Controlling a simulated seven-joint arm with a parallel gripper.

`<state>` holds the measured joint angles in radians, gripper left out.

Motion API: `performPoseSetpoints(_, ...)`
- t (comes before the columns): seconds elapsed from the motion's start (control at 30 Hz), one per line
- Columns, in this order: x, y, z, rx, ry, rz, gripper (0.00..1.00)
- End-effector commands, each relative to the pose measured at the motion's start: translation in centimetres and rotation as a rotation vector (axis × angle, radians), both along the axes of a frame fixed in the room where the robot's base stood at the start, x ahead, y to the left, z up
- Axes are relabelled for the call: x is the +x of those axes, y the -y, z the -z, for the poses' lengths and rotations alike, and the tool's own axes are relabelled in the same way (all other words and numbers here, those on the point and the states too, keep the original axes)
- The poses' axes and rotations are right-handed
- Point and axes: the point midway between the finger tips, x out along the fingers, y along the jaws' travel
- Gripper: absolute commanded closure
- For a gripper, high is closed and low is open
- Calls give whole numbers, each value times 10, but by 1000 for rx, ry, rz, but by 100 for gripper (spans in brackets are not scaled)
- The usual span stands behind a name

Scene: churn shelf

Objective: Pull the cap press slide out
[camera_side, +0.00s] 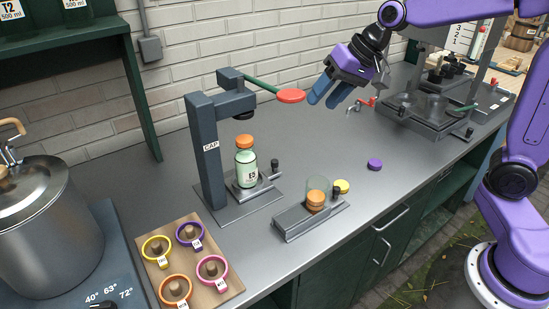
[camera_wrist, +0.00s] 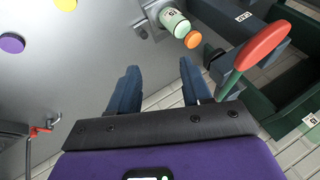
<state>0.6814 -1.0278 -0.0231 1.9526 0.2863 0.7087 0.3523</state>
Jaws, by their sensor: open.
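The cap press (camera_side: 208,150) is a dark grey column marked CAP, with a green lever ending in a red paddle (camera_side: 290,96). Its slide (camera_side: 262,185) sits low at the base, with a small black knob (camera_side: 274,163) at its right end. A pale green bottle (camera_side: 246,170) with an orange cap (camera_side: 244,141) stands upright on the slide under the press head. My gripper (camera_side: 323,100) is open and empty, above and to the right of the press, apart from it. In the wrist view, the bottle (camera_wrist: 175,23) and red paddle (camera_wrist: 262,45) lie beyond my fingers (camera_wrist: 160,67).
A metal holder (camera_side: 298,228) with a clear cup and orange caps stands in front of the press. Yellow (camera_side: 341,186) and purple (camera_side: 375,164) caps lie nearby. A board of colored rings (camera_side: 190,290) and a pot (camera_side: 45,230) are at left. The counter behind the purple cap is clear.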

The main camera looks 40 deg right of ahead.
Motion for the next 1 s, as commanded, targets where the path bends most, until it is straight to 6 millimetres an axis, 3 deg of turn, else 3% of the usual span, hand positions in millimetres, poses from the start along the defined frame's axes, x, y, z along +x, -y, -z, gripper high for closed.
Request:
performPoseSetpoints(0.03,18,10,-6,28,12,68,51)
performPoseSetpoints(0.17,56,30,-19,79,40,194,51)
performPoseSetpoints(0.5,109,-16,50,-301,-78,-406,51)
performPoseSetpoints(0.73,130,-33,94,-471,-172,-766,51)
performPoseSetpoints(1.0,134,-41,113,-531,-215,-930,51)
